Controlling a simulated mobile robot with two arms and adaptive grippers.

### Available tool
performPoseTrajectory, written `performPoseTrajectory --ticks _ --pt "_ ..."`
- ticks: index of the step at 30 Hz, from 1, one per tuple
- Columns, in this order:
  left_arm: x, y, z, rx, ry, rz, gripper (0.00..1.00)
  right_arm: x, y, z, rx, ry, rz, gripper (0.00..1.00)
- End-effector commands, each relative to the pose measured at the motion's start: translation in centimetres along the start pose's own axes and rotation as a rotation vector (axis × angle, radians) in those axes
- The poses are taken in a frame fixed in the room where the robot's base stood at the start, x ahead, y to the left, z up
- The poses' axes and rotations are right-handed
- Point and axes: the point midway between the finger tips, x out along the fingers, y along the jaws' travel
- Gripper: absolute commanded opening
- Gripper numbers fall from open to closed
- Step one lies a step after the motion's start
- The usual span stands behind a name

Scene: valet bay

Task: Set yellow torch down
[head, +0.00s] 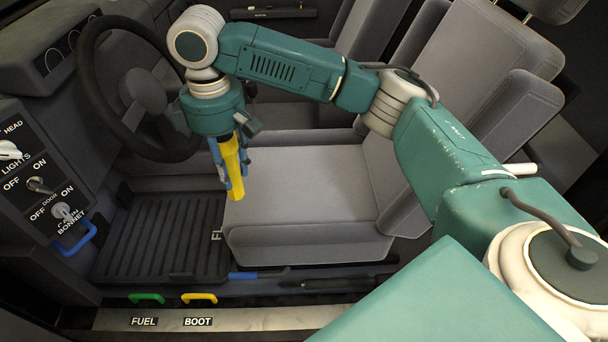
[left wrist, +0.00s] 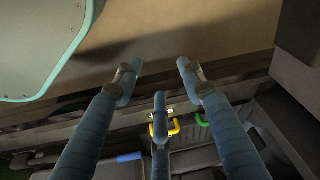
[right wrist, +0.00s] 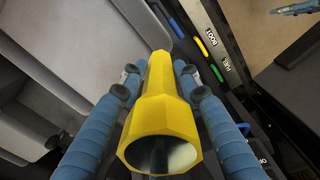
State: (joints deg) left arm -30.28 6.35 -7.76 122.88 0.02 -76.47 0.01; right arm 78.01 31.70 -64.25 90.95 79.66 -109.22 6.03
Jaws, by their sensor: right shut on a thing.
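The yellow torch (head: 231,165) points roughly downward in my right gripper (head: 226,182), at the left edge of the grey seat (head: 300,192) in the head view. I cannot tell whether its lower end touches the seat. In the right wrist view the torch (right wrist: 160,105) lies between the blue fingers, with its wide lens end towards the camera. The right gripper is shut on it.
The steering wheel (head: 140,92) and a switch panel (head: 38,175) are on the left. A ribbed floor mat (head: 160,240) lies beside the seat. Green (head: 147,298) and yellow (head: 199,298) levers sit by the sill (head: 260,320). The seat cushion's top is clear.

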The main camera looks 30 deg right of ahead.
Motion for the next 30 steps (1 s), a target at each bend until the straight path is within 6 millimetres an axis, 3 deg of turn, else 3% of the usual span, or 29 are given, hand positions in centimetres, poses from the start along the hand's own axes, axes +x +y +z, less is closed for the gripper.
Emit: performPoseTrajectory --ticks 11,18,24,30 --pt "4.2 0.1 1.6 0.004 -0.028 0.002 0.4 -0.6 9.5 5.2 -0.697 -0.001 -0.001 0.0" --pt "6.6 0.3 3.0 0.007 -0.043 0.004 0.4 -0.4 14.7 10.2 -1.143 -0.001 -0.001 0.0" --pt "8.1 0.3 3.9 0.008 -0.049 0.005 0.4 -0.2 17.4 13.7 -1.43 -0.002 0.0 0.0" --pt "8.7 0.4 4.2 0.009 -0.05 0.006 0.4 0.2 18.4 15.3 -1.562 -0.002 -0.001 0.0"
